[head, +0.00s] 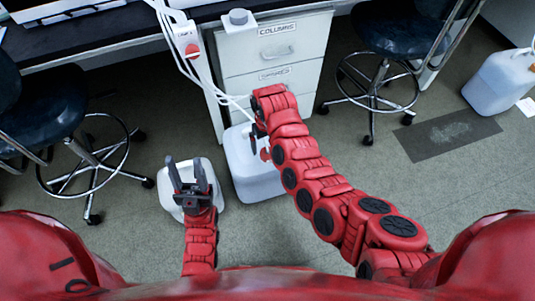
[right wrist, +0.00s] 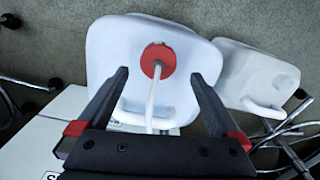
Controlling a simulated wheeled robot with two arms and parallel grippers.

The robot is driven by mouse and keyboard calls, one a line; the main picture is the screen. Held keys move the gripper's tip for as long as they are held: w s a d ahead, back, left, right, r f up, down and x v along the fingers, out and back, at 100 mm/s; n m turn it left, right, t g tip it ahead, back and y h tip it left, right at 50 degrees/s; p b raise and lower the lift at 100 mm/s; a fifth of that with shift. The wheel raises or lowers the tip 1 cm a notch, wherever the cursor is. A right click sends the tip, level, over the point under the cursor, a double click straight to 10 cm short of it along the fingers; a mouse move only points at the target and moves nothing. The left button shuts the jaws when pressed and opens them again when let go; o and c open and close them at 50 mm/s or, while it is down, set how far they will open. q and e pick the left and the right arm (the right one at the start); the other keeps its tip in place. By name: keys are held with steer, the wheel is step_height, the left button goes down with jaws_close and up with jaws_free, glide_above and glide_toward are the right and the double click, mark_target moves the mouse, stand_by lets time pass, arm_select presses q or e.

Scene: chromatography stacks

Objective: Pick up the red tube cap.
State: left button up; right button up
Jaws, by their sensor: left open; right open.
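The red tube cap (right wrist: 158,60) sits on top of a white container (right wrist: 120,45), with a pale tube coming out of it. In the head view the red cap (head: 265,154) shows only partly beside my right arm. My right gripper (right wrist: 159,76) is open and empty above the container; in the right wrist view its fingertips lie either side of the cap's near edge, apart from it. In the head view my right gripper (head: 257,129) is mostly hidden by its arm. My left gripper (head: 188,175) is open and empty above another white container (head: 167,203).
A drawer cabinet (head: 300,55) stands behind the containers. Pale tubes (head: 188,75) hang down from the bench (head: 120,28). Wheeled stools stand at the left (head: 45,115) and right (head: 395,30). Another container (head: 495,85) is at far right. Floor is open at right centre.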

mark_target(268, 149)
steer(key=f+b, duration=0.1)
steer(key=f, duration=0.4)
steer(key=shift+s+d+b, duration=0.15)
steer(key=shift+d+b, duration=0.05)
steer(key=shift+b, duration=0.2)
steer(key=shift+c, duration=0.3)
steer(key=shift+r, duration=0.1)
steer(key=c, duration=1.4)
